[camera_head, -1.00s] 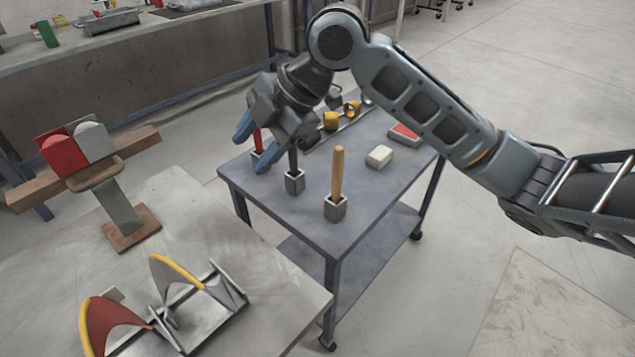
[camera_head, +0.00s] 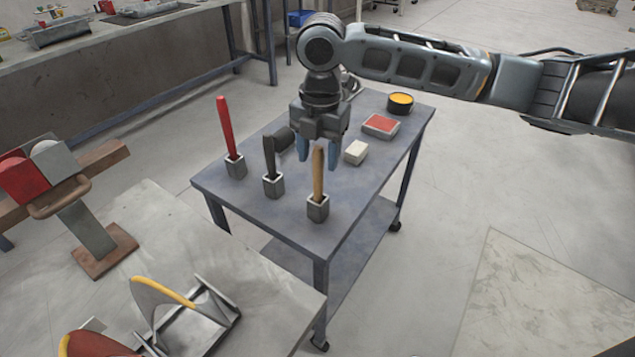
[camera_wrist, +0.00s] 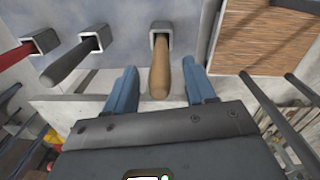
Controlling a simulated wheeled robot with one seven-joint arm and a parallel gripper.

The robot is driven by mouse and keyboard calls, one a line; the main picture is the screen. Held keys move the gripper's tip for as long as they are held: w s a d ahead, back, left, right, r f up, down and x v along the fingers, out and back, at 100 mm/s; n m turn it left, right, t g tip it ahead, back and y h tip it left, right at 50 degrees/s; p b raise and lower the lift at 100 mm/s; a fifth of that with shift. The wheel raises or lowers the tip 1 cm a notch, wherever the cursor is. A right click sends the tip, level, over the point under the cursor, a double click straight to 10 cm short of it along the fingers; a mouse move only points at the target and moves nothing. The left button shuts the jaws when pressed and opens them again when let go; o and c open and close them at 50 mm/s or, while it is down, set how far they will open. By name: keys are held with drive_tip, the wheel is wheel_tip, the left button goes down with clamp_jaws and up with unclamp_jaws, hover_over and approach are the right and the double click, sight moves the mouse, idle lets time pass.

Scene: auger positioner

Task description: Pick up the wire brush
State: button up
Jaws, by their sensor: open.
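Three handled tools stand upright in small grey square holders on the blue-grey cart. One has a wooden handle (camera_head: 318,178), one a black handle (camera_head: 269,158), one a red handle (camera_head: 229,130). Their lower ends are hidden in the holders, so I cannot tell for sure which is the wire brush. My gripper (camera_head: 318,163) points down at the wooden handle, fingers open and empty. In the wrist view the wooden handle (camera_wrist: 160,72) shows between my two blue fingers (camera_wrist: 161,80), with a gap on both sides; I cannot tell whether it is at finger depth.
A grey table (camera_head: 190,235) with a metal fixture (camera_head: 200,315) is at the front left. Open floor lies right of the cart.

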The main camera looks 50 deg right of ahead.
sight(318, 185)
wheel_tip(318, 185, down, 3)
drive_tip(key=shift+r, duration=0.15)
drive_tip(key=shift+c, duration=0.3)
clamp_jaws()
